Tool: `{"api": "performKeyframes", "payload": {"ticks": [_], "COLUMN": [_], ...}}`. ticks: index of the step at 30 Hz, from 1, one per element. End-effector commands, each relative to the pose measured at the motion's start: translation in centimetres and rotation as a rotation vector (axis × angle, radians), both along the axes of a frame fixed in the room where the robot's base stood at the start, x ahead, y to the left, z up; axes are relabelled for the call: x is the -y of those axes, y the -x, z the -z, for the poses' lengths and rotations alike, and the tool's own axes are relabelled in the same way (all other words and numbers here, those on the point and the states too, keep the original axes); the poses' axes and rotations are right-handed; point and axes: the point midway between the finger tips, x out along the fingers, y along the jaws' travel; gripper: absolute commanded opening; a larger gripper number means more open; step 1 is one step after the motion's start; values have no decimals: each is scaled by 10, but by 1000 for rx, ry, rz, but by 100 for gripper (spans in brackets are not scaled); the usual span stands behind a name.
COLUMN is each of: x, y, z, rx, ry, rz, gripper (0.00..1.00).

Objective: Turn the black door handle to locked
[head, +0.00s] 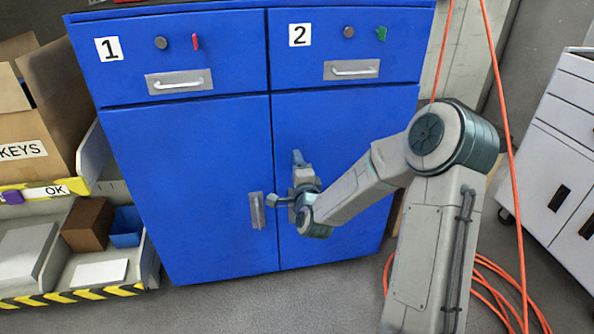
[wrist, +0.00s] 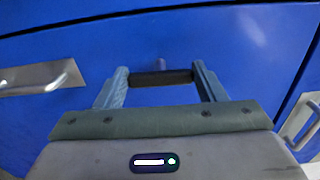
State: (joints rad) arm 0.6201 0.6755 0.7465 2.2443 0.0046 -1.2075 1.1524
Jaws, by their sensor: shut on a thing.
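The black door handle (wrist: 160,78) is a short dark bar lying across the wrist view, on the blue front of the cabinet. A small stem shows just behind it. My gripper (wrist: 161,81) has one finger at each end of the bar and is shut on it. In the head view my gripper (head: 298,182) is at the right door of the blue cabinet (head: 190,190), near the seam between the doors. The handle cannot be made out there, hidden by my wrist. Both lower doors look closed.
A silver plate handle (head: 257,210) is just left of my gripper. Drawers 1 (head: 180,82) and 2 (head: 351,70) are above. Shelves with boxes (head: 88,224) stand left, a white cabinet (head: 560,150) right. Orange cables (head: 512,160) hang and coil behind my arm.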

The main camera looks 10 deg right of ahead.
Motion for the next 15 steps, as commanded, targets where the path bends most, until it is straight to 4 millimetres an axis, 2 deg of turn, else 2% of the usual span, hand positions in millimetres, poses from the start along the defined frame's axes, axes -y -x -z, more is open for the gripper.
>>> {"api": "performKeyframes", "payload": {"ticks": [15], "x": [2], "y": [0], "z": [0], "rx": [-1], "ry": [39], "rz": [3], "gripper": [41]}}
